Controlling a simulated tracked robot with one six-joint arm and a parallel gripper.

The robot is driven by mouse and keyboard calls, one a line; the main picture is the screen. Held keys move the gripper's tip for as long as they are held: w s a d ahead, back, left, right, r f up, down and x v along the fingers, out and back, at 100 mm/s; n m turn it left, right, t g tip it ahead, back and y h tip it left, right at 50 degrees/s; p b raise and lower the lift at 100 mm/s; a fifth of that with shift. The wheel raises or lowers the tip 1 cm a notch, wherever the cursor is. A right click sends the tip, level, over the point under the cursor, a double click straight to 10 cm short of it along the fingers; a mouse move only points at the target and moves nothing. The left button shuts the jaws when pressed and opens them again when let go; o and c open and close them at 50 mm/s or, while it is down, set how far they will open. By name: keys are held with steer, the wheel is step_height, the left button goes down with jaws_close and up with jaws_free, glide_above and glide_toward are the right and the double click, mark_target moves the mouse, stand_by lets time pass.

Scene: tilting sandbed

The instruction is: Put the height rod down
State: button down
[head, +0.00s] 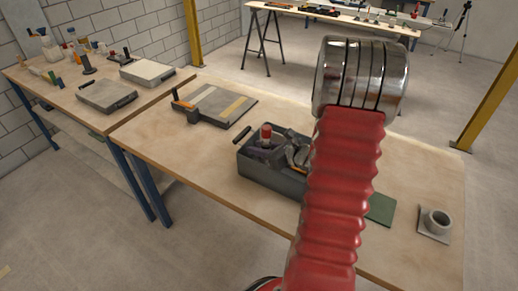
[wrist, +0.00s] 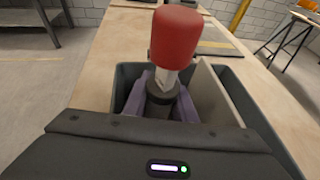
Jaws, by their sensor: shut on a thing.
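The height rod (wrist: 172,45) has a thick red cap, a short pale metal shaft and a dark collar. In the wrist view, my gripper (wrist: 161,98) is shut on it, with purple finger pads on both sides of the collar. The rod stands roughly upright with its red top above the rim of a grey bin (wrist: 265,125). Its lower end is hidden, so I cannot tell if it touches the floor. In the head view, the red cap (head: 266,131) shows at the bin's far left part, and my red-sleeved arm hides the bin's right side.
A pale divider (wrist: 213,93) stands in the bin right of the rod. A green mat (head: 381,208) and a grey block with a round socket (head: 434,222) lie to the right. A shallow tray (head: 214,105) lies behind left. The table's front left is clear.

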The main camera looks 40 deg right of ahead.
steer(key=shift+f, duration=0.25)
steer(key=c, duration=1.5)
jaws_free()
steer(key=shift+o, duration=0.2)
steer(key=v, duration=1.2)
